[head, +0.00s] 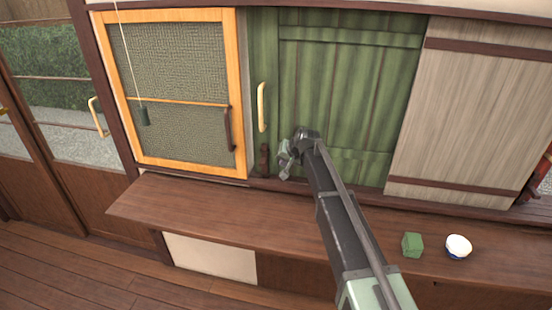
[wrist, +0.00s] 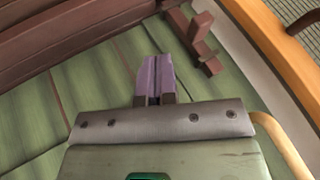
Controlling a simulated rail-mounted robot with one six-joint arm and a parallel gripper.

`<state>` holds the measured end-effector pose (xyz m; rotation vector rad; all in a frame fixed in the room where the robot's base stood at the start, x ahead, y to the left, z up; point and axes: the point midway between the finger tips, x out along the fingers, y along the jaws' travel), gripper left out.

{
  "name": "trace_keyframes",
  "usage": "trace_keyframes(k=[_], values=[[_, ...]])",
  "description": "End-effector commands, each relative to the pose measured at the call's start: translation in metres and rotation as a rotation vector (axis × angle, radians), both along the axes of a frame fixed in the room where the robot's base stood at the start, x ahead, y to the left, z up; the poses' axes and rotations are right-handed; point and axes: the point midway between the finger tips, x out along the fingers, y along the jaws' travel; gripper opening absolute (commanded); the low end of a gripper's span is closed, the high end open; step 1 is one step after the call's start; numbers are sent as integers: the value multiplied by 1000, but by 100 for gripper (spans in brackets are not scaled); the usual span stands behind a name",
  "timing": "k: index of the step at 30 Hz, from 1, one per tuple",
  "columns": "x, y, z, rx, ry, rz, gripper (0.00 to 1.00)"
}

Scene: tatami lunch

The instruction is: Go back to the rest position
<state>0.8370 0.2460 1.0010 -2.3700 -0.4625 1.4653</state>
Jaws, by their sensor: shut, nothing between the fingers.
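My gripper (head: 284,172) is in front of the lower left part of the green panel (head: 345,95), above the back of the wooden ledge. In the wrist view its two purplish fingers (wrist: 155,75) are together with nothing between them. A small dark brown wooden piece (head: 265,157) is on the left beside the gripper in the head view. It also shows in the wrist view (wrist: 202,40), just ahead and to the right of the fingertips, apart from them.
A tan handle (head: 262,107) stands out from the green panel. An orange-framed screen (head: 241,60) with a dark handle (head: 228,130) and a hanging cord pull (head: 142,116) is at left. A green cube (head: 412,245) and white bowl (head: 458,247) sit on the brown ledge (head: 190,206), whose left part is clear.

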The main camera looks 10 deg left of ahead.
Motion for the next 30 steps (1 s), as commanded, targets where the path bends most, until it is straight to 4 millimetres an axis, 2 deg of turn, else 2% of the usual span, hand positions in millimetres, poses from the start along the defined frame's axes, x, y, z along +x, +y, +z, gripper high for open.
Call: trace_keyframes(k=[1, 5, 8, 12, 14, 17, 20, 21, 24, 27, 30], values=[[-10, -7, 28, 0, 0, 0, 0], [-22, -21, 49, 0, 1, 0, 0], [-27, -26, 54, 0, 1, 0, 0], [-29, -27, 51, -5, 7, 8, 0], [-39, -31, 46, -38, 39, 36, 0], [-92, -51, 35, -129, 112, 84, 0], [-170, -99, 25, -244, 211, 110, 0], [-203, -121, 22, -290, 254, 112, 0], [-282, -173, 18, -387, 354, 99, 0], [-344, -212, 16, -448, 427, 66, 0], [-379, -236, 16, -468, 453, 26, 0]])
